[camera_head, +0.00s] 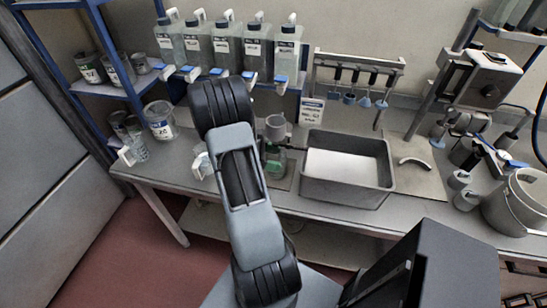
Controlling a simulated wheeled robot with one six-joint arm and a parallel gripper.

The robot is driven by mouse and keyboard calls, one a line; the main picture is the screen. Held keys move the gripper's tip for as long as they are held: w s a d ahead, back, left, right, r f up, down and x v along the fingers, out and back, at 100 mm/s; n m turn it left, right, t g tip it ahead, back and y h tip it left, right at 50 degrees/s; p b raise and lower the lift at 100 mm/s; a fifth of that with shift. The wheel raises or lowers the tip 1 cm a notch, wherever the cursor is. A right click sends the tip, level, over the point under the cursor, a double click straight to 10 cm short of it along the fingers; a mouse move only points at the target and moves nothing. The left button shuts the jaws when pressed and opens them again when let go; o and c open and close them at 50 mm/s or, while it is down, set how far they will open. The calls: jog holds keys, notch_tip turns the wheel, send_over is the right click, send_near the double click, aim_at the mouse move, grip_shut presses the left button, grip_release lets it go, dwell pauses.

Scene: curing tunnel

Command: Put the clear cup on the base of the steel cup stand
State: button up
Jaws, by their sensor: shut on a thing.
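The steel cup stand stands on the bench just right of my arm. Its grey steel cup (275,127) is at the top, and its flat base (282,182) is partly hidden by my arm. A clear, green-tinted cup (275,163) shows below the steel cup, over the base. I cannot tell whether it touches the base. My arm covers its left side. My gripper is hidden behind my own arm, so its jaws and any contact with the cup do not show.
A grey tray (347,193) is close to the right of the stand. A clear jug (139,149) and a lidded tub (160,120) are at the left. Several labelled bottles (227,46) line the shelf behind. A metal pot (515,205) stands at the far right.

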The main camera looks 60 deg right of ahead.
jog(key=shift+f, duration=0.15)
jog(key=shift+f, duration=0.1)
jog(key=shift+f, duration=0.15)
jog(key=o, duration=0.9)
